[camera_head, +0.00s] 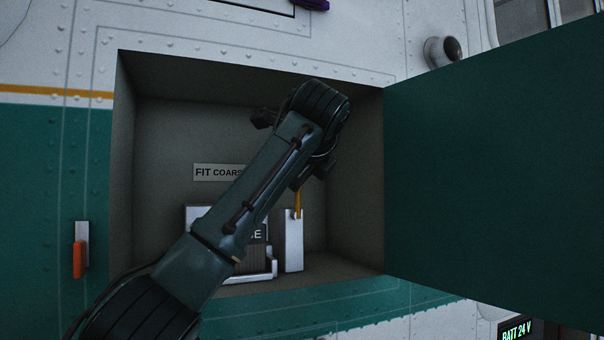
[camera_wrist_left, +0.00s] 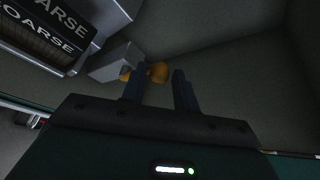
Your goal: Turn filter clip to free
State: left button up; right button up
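The filter clip is a yellow lever (camera_head: 297,203) on a white block (camera_head: 293,240), inside the open compartment, right of the filter. In the left wrist view its yellow end (camera_wrist_left: 158,72) shows at the fingertips, beside the white block (camera_wrist_left: 115,62). The filter (camera_wrist_left: 50,35), with dark COARSE lettering panels, sits in a pale frame and is partly hidden by my left arm in the head view. My left gripper (camera_wrist_left: 160,80) has its fingers apart, with the yellow end at the gap near the left finger. I cannot tell whether they touch. My right gripper is not in view.
The compartment walls (camera_head: 355,180) enclose my left arm. A green door (camera_head: 490,170) stands open at the right. A FIT COARSE placard (camera_head: 217,172) is on the back wall. An orange handle (camera_head: 79,259) is outside at the left. A battery display (camera_head: 517,331) shows lower right.

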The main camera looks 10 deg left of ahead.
pick_arm(q)
jog(key=shift+o, duration=1)
jog(key=shift+w+f, duration=0.1)
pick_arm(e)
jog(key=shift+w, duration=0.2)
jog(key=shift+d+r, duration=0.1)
pick_arm(q)
jog(key=b+v, duration=0.3)
jog(key=v, duration=1)
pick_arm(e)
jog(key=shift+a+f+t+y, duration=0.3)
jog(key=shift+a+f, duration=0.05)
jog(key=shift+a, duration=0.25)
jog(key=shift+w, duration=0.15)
